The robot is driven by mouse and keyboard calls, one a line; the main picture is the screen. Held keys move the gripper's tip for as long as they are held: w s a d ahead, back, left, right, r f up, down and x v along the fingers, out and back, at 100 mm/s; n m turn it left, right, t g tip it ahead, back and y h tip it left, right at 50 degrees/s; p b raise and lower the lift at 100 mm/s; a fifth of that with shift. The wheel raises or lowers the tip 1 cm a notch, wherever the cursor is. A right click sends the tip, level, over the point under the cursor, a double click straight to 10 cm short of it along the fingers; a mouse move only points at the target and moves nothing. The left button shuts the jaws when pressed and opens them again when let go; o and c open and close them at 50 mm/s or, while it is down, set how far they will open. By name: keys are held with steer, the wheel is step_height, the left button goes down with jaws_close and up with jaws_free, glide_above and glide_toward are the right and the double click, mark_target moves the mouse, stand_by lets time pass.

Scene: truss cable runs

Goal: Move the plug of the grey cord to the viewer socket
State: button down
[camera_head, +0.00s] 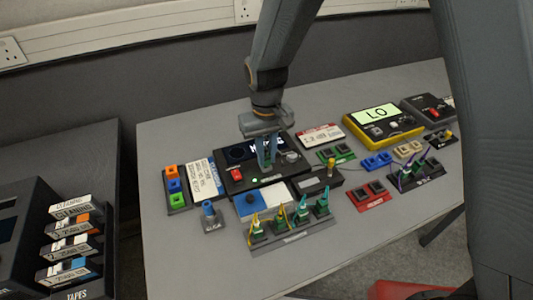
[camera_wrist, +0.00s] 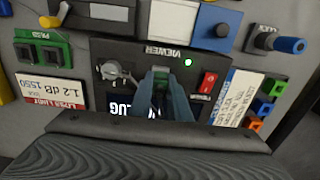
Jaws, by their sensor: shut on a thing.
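The black viewer unit (camera_head: 235,185) lies on the grey table, with a red switch and a small lit lamp. In the wrist view the viewer unit (camera_wrist: 135,60) appears upside down, with its screen partly covered by my gripper. My gripper (camera_head: 267,165) points down over the middle of the unit. I cannot make out the viewer socket behind the fingers. I cannot pick out the grey cord with certainty.
A rack of several green plugs (camera_head: 290,235) stands at the table's front. A grey round fitting (camera_wrist: 115,72) sits beside my fingers. A yellow device (camera_head: 380,125) and colored socket blocks (camera_head: 370,196) lie right.

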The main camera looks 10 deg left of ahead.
steer(key=shift+f, duration=0.35)
stand_by(0.8)
steer(key=c, duration=1.6)
jaws_free()
steer(key=shift+r+p, duration=0.15)
steer(key=shift+p, duration=0.15)
steer(key=shift+r+p, duration=1.75)
steer(key=shift+r, duration=0.65)
steer(key=shift+r+p, duration=1.6)
steer(key=shift+r, duration=0.4)
